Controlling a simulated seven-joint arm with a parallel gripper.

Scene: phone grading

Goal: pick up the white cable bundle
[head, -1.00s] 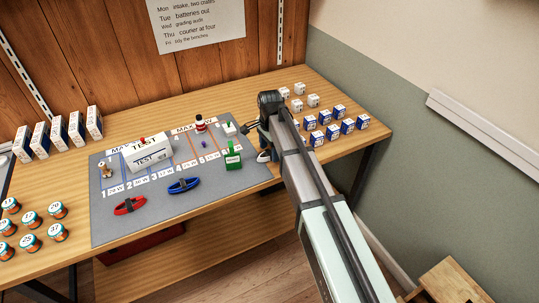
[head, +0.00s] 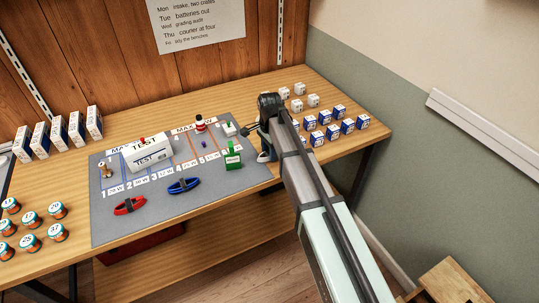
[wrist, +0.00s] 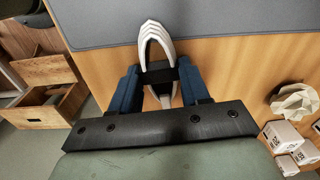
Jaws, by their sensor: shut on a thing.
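The white cable bundle (wrist: 154,36) is a looped white cable with a dark band around its middle. In the wrist view it sits between the two blue fingers of my gripper (wrist: 157,83), which is shut on it at the band. The bundle's loop points towards the grey mat. In the head view my gripper (head: 263,155) is at the mat's right edge, and my arm hides most of it and the bundle. I cannot tell whether the bundle touches the table.
Several small blue-and-white boxes (head: 332,132) stand right of my arm.

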